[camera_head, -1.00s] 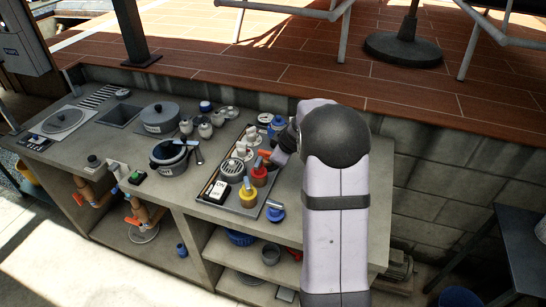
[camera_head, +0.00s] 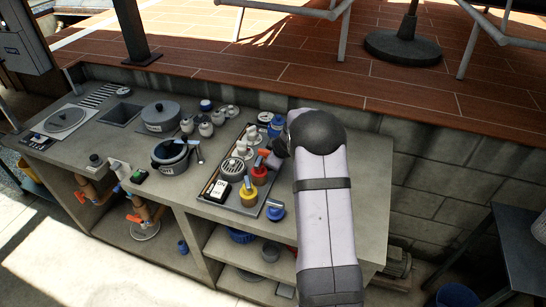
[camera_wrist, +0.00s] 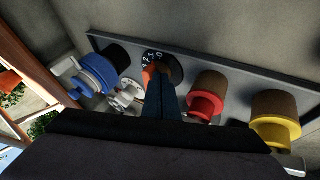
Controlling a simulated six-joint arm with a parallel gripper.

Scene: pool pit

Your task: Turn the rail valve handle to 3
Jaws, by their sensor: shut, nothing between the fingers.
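The rail valve has a round black dial with white numbers (camera_wrist: 172,66) and an orange handle (camera_wrist: 149,73), in the wrist view at the upper middle. In the head view the orange handle (camera_head: 263,152) shows small at the right of the tray. My gripper (camera_wrist: 161,82) is shut and empty. Its fingertips are right beside the orange handle in the picture and cover part of the dial; I cannot tell whether they touch. The number the handle points at is not readable. In the head view my gripper (camera_head: 273,161) is partly hidden by my arm.
Red (camera_wrist: 205,100) and yellow (camera_wrist: 274,120) capped fittings stand right of the dial. A blue fitting (camera_wrist: 96,74) and a white one (camera_wrist: 124,98) stand left. The grey tray (camera_head: 226,208) holds these closely. A blue fitting (camera_head: 275,211) lies at the counter's front.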

